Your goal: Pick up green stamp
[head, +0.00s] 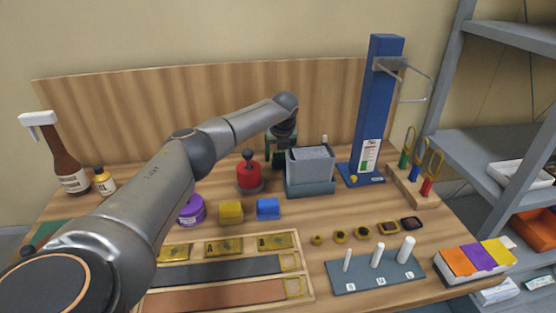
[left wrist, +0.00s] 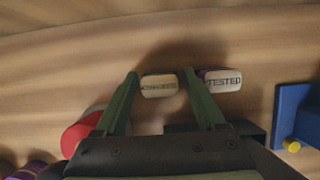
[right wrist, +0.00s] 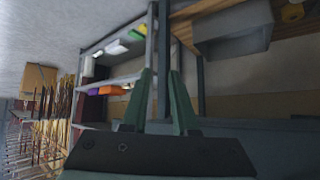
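My left gripper (head: 283,150) reaches down at the back of the workbench, between the red round item (head: 249,175) and the grey bin (head: 311,162). In the left wrist view my left gripper (left wrist: 160,78) is open. A pale-topped stamp (left wrist: 159,86) lies between its fingertips, with small gaps at both sides; its lettering is too blurred to read. A second stamp, marked TESTED (left wrist: 222,80), stands just right of the right finger. No green colour shows on either top, and their bodies are mostly hidden. My right gripper (right wrist: 162,75) is open and empty, away from the bench top.
A blue post (head: 377,110) stands right of the grey bin. A brown spray bottle (head: 66,155) is at left. Blocks, trays and a peg board (head: 375,271) fill the front. A grey shelf rack (head: 485,150) stands at right.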

